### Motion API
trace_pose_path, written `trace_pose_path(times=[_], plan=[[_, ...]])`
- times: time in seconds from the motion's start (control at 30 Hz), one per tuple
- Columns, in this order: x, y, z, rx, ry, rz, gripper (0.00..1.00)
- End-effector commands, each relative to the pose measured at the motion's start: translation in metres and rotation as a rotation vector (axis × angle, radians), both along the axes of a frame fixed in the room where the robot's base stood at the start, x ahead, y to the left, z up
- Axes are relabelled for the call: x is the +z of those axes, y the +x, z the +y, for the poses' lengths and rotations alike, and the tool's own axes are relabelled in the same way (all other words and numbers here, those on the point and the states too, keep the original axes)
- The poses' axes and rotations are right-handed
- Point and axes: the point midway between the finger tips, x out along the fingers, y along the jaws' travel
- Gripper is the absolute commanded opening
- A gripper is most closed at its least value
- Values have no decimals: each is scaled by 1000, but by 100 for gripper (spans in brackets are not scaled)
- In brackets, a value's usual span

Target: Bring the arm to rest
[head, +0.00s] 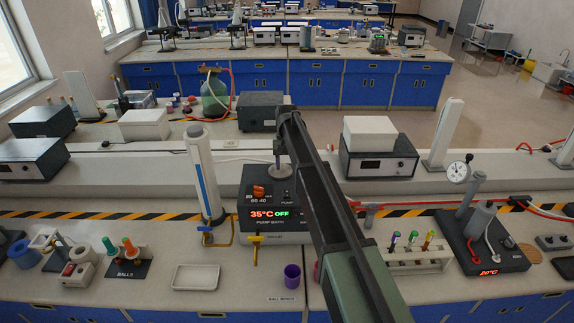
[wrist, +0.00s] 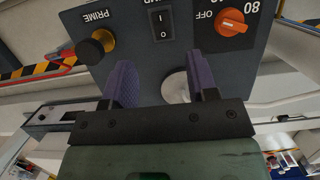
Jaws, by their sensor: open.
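My arm (head: 325,185) reaches from the lower right up and away over the bench, its far end above the pump bath (head: 268,218). In the wrist view my gripper (wrist: 164,82) is open, its two purple fingers apart with nothing held between them. The fingers are in front of the pump bath's dark panel, which appears upside down with an orange knob (wrist: 232,22), a black rocker switch (wrist: 161,22) and a black PRIME knob (wrist: 90,50). A pale round part shows behind the right finger. Whether the fingers touch anything is unclear.
A tall white cylinder (head: 203,180) stands just left of the bath. A purple cup (head: 292,277) and white tray (head: 196,277) sit in front. A tube rack (head: 415,260) and stirrer unit (head: 485,250) stand to the right. A white box on a grey instrument (head: 378,165) stands behind.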

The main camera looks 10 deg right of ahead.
Motion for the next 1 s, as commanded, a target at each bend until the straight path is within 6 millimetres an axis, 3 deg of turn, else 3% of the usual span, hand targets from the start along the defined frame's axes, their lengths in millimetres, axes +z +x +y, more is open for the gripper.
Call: trace_pose_path(times=[0.17,0.27,0.37,0.5,0.6,0.7,0.8,1.0], plan=[[-2,2,0,14,3,-12,53],[-6,-36,-1,52,3,-66,53],[-30,-115,0,93,-1,-128,53],[-78,-246,1,149,-13,-214,53],[-107,-321,1,171,-21,-251,53],[-128,-366,2,177,-26,-261,53],[-139,-371,3,178,-25,-260,53],[-133,-368,3,177,-24,-259,53]])
